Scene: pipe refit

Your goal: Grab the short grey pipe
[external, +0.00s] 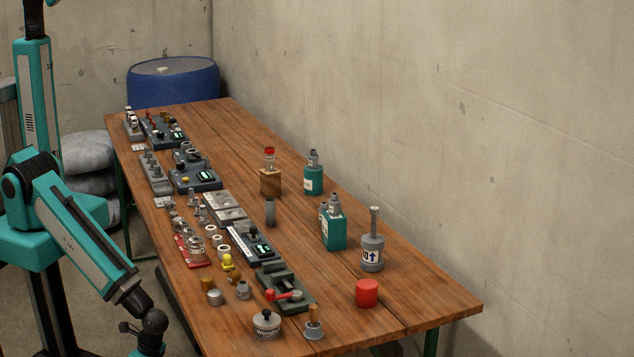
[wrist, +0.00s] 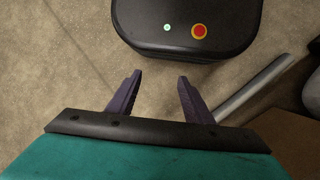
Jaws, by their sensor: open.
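A short grey pipe (external: 270,211) stands upright on the wooden table, right of the row of devices, in the external view. My gripper (wrist: 158,82) is open and empty in the wrist view, its two dark fingers apart over bare floor. In the external view my arm hangs low at the left, beside the table, and its end is cut off by the bottom edge. My gripper is well away from the pipe. The pipe cannot be made out in the wrist view.
The table (external: 430,295) bears several devices along its left side. A blue drum (external: 172,88) is behind.

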